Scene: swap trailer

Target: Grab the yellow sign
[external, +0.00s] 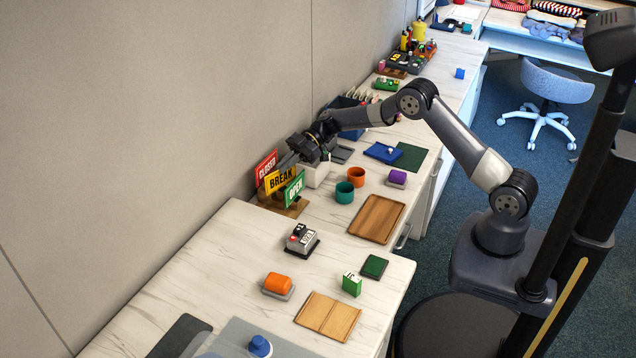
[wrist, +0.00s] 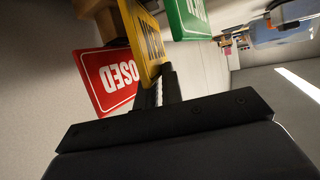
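My gripper (external: 291,160) is at the upper edge of the signs, coming from behind and to the right. In the wrist view, the yellow sign (wrist: 147,42) reaches down to my fingers (wrist: 160,88). The fingers are close together at its edge, with a narrow gap and a pale ribbed pad between them. Whether they press on the sign is unclear.
A white box (external: 315,173) stands beside my gripper. Teal (external: 344,192) and orange (external: 356,177) cups and a wooden tray (external: 376,219) are to the right. The wall is close behind the signs.

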